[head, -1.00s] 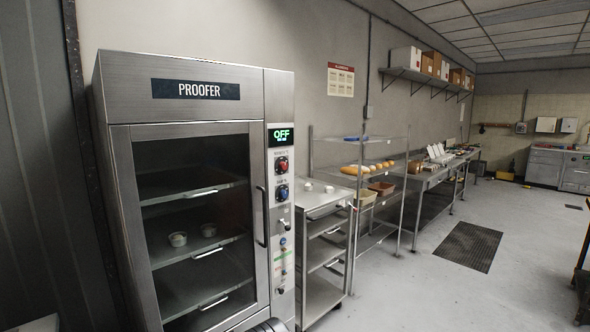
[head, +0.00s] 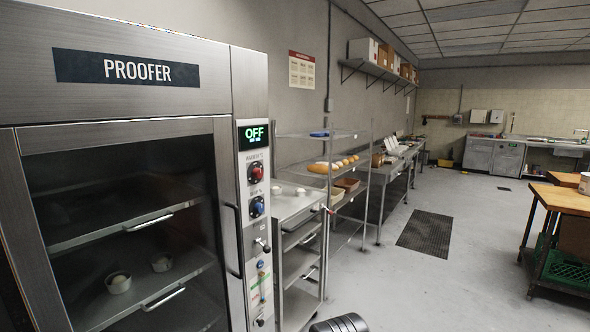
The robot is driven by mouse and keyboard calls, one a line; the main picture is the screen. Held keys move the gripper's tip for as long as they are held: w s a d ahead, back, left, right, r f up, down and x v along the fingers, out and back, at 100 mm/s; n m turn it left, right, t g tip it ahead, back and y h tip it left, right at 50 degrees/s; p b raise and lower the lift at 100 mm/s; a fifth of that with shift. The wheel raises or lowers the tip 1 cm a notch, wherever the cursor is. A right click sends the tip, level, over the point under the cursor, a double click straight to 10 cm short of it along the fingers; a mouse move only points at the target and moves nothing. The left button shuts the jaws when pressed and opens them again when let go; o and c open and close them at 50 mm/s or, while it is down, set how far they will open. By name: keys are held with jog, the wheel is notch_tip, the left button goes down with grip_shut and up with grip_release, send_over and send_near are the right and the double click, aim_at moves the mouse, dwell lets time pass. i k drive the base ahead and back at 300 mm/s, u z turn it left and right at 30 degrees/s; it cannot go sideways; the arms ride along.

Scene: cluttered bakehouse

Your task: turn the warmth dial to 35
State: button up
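The steel proofer (head: 140,25) fills the left of the head view, with its glass door shut. Its control panel runs down the right side of its front. A display (head: 254,134) at the panel's top reads OFF in green, with a smaller line too small to read. The red dial (head: 257,172) sits just below, under a small label that seems to be the warmth one. A blue dial (head: 257,207) is under it. The red dial's exact setting is too small to read. My gripper is not in view; only a dark ribbed part of my arm shows at the bottom edge.
Below the dials are a lever switch (head: 262,245) and small labels. A door handle (head: 233,240) stands out left of the panel. A steel trolley (head: 297,212) and a bread rack (head: 320,137) stand right of the proofer. Floor (head: 440,290) is free to the right.

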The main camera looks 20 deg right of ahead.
aim_at(257, 172)
jog(key=z, duration=0.05)
jog(key=i, duration=1.15)
jog(key=u, duration=0.45)
